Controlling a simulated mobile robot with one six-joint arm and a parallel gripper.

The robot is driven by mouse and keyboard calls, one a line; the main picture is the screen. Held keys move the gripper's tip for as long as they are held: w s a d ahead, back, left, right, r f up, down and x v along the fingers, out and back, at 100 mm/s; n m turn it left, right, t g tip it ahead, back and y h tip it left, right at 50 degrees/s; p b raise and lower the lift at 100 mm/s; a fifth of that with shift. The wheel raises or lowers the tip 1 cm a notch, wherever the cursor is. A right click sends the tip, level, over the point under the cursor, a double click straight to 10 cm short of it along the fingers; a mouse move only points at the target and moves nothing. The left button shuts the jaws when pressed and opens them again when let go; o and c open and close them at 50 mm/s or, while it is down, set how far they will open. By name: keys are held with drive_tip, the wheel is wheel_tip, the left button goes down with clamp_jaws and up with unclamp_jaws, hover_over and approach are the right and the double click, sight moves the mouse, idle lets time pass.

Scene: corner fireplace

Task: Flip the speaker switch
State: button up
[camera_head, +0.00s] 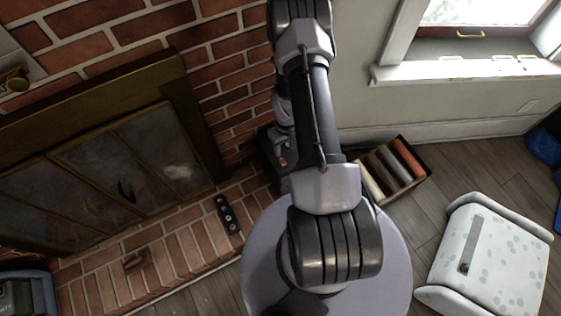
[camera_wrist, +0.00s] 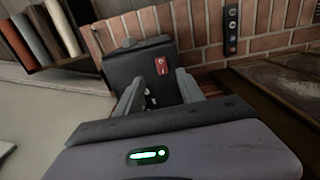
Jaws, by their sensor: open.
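The speaker is a dark box (camera_wrist: 125,66) in the upper middle of the wrist view, against the brick. A small red switch (camera_wrist: 162,66) sits on its face, right of centre. My gripper (camera_wrist: 160,82) is open, its two grey fingers pointing at the speaker with the red switch between their tips in the picture. I cannot tell whether the fingers touch the speaker. In the head view, the speaker (camera_head: 267,146) shows beside my arm at the brick corner, with a red spot on it. My arm hides much of it, and the fingers are not clear there.
A crate of books (camera_head: 425,158) stands right of the speaker under the window. A black strip with round buttons (camera_head: 227,214) lies on the brick hearth (camera_head: 180,255). The glass fireplace doors (camera_head: 130,165) are at left. A white spotted chest (camera_head: 510,250) stands at right, with bare floor between.

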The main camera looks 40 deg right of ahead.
sight(284, 165)
wheel_tip(284, 165, down, 12)
drive_tip(key=b, duration=0.4)
drive_tip(key=shift+r, duration=0.15)
